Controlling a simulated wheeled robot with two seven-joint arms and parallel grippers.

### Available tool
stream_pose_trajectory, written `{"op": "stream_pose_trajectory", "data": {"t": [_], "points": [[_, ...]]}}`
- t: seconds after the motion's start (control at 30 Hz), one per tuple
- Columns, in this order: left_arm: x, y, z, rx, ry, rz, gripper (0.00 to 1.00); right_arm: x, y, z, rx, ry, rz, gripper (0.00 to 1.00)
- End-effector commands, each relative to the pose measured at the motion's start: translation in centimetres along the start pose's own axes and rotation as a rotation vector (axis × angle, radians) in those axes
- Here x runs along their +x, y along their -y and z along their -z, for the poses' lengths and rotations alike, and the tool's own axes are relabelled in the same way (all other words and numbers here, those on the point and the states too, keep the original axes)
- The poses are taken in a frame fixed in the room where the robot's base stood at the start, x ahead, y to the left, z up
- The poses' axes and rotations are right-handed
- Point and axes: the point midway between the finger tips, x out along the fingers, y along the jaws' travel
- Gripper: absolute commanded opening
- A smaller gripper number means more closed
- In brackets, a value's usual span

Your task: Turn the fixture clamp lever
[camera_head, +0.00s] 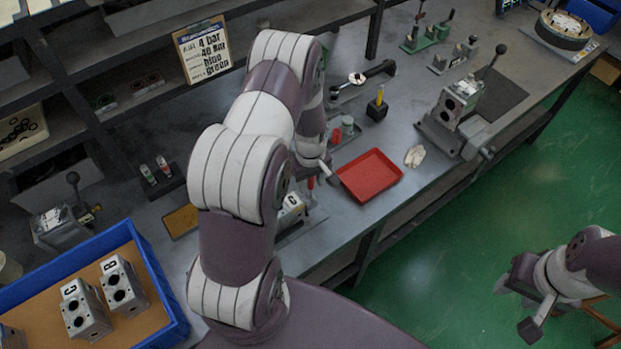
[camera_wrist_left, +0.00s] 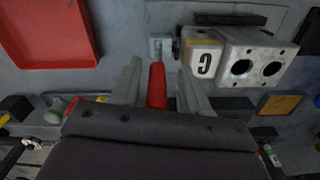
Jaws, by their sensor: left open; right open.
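The clamp lever has a red handle (camera_wrist_left: 157,85) and a small pale bracket (camera_wrist_left: 160,46) at its far end in the left wrist view. My left gripper (camera_wrist_left: 157,88) is open, with one finger on each side of the red handle; I cannot tell whether either touches it. Beside it, a grey valve block (camera_wrist_left: 245,60) marked G sits at the fixture. In the head view, the block (camera_head: 291,208) is partly hidden behind my left arm, and my left gripper (camera_head: 314,180) is near it. My right gripper (camera_head: 516,308) is open and empty over the green floor.
A red tray (camera_head: 370,177) lies right of the left gripper. A blue-rimmed crate (camera_head: 166,283) holds blocks at the lower left. Another valve block (camera_head: 457,103) with a black-knobbed lever stands farther back on the bench.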

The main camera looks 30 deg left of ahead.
Motion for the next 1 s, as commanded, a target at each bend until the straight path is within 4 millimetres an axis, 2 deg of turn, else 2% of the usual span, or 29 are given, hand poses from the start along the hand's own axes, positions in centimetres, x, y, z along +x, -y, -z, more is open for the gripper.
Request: {"op": "stream_pose_trajectory", "data": {"t": [0.23,0.27,0.3,0.37,0.4,0.57,0.67,0.83,1.0], "points": [[0.1,0.0,0.0,0.0,0.0,0.0,0.45,0.0,0.0,0.0,0.0,0.0,0.0,0.43],[0.1,0.0,0.0,0.0,0.0,0.0,0.39,0.0,0.0,0.0,0.0,0.0,0.0,0.43],[0.1,0.0,0.0,0.0,0.0,0.0,0.26,0.0,0.0,0.0,0.0,0.0,0.0,0.43],[0.1,0.0,0.0,0.0,0.0,0.0,0.06,0.0,0.0,0.0,0.0,0.0,0.0,0.43],[0.1,0.0,0.0,0.0,0.0,0.0,0.0,0.0,0.0,0.0,0.0,0.0,0.0,0.43],[0.1,-0.1,0.0,0.001,0.002,0.006,0.0,0.0,0.0,0.0,0.0,0.0,0.0,0.43],[0.2,-0.9,0.1,0.007,0.019,0.067,0.0,0.0,0.0,0.0,0.0,0.0,0.0,0.43],[1.2,-2.4,0.5,0.005,0.047,0.247,0.0,2.4,0.0,-0.3,0.0,0.0,0.0,0.43],[0.9,-3.1,0.7,0.001,0.067,0.35,0.0,3.3,0.0,-0.4,0.0,0.0,0.0,0.43]]}}
